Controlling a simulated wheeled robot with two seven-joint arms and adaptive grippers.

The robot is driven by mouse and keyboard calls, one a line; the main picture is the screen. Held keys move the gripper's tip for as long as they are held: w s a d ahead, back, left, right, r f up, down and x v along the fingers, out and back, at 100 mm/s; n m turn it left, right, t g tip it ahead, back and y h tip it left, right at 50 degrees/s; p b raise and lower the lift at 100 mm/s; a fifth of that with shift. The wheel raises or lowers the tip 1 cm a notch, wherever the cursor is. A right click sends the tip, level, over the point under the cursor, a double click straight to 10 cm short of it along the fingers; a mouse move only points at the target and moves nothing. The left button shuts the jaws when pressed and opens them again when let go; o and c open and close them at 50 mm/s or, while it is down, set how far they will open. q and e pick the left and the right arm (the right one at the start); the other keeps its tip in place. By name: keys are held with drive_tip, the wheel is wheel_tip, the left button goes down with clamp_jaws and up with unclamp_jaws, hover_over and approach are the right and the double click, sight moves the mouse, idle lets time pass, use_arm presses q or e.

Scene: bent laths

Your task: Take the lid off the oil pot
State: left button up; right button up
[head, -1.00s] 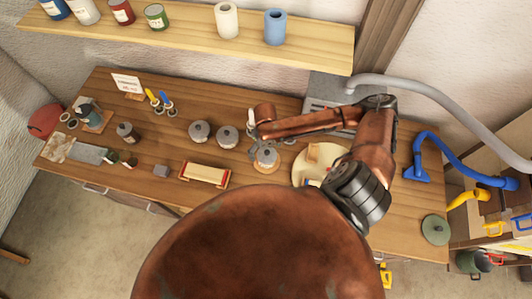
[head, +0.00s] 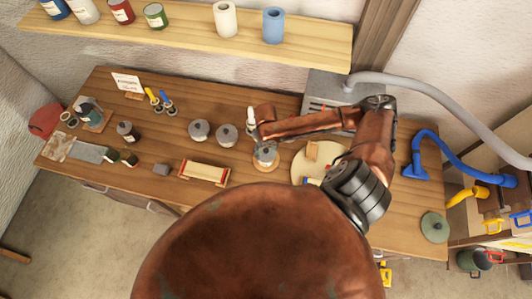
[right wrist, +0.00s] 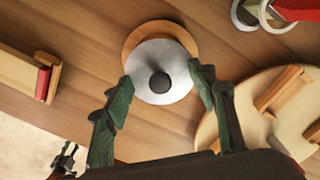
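A grey-lidded pot (head: 265,161), which I take to be the oil pot, stands on a round wooden coaster near the middle of the bench. In the right wrist view its round pale lid (right wrist: 146,84) with a dark knob (right wrist: 160,82) is seen from above, on the pot. My right gripper (right wrist: 164,82) is open over it, with one green finger on each side of the lid and the knob between. Whether the fingers touch the lid rim, I cannot tell. The right gripper (head: 260,143) partly hides the pot in the head view.
Two similar lidded pots (head: 199,130) (head: 227,136) stand just left. A round pale board (head: 300,168) with wooden pieces lies to the right. A red-and-cream block (head: 205,173) lies at the front left. A shelf (head: 180,39) runs behind.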

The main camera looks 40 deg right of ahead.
drive_tip(key=shift+s+f, duration=0.1)
drive_tip(key=shift+s, duration=0.05)
drive_tip(key=c, duration=0.4)
